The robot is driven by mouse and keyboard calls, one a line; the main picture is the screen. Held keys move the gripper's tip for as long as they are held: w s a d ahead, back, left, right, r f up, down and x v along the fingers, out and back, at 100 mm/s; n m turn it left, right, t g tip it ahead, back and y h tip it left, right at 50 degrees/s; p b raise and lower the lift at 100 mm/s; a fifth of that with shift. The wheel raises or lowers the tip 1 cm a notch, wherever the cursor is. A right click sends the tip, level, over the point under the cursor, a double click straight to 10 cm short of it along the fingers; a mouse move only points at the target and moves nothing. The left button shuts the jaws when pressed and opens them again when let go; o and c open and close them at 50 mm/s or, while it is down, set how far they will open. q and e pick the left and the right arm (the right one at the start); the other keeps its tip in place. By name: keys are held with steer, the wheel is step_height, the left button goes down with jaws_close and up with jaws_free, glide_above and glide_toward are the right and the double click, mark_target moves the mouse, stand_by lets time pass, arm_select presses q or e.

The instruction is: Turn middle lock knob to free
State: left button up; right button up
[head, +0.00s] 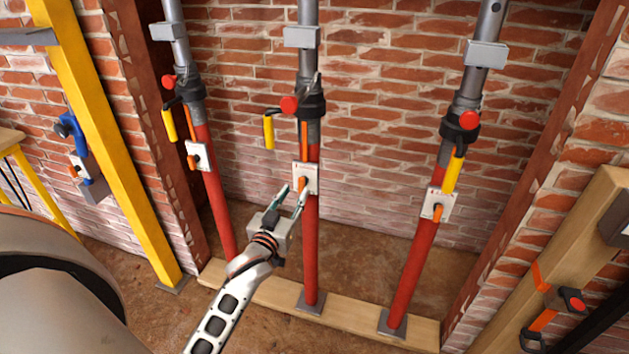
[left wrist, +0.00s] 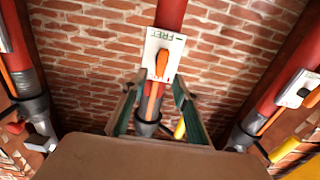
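The middle red prop (head: 310,240) has a white lock plate (head: 306,168) with an orange lock knob (head: 302,185). In the left wrist view the orange knob (left wrist: 161,65) stands on the plate (left wrist: 173,43), pointing roughly along the prop; the word FREE shows upside down near the plate's upper edge. My left gripper (head: 292,193) is just left of and in front of the knob. In the left wrist view my left gripper (left wrist: 157,92) has its two green-lined fingers spread apart, with nothing between them gripped. The knob lies beyond the fingertips. My right gripper is not in view.
The left prop (head: 215,205) and right prop (head: 410,275) carry similar plates and orange knobs. A yellow handle (head: 268,132) hangs by the middle prop's collar. A wooden sill (head: 350,325) runs under the props, with a brick wall behind. A yellow post (head: 105,130) stands left.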

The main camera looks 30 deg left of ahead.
mark_target(300, 184)
arm_select(q)
steer(key=x, duration=0.6)
steer(key=shift+w+b, duration=0.25)
steer(key=shift+b, duration=0.15)
steer(key=shift+c, duration=0.3)
jaws_close()
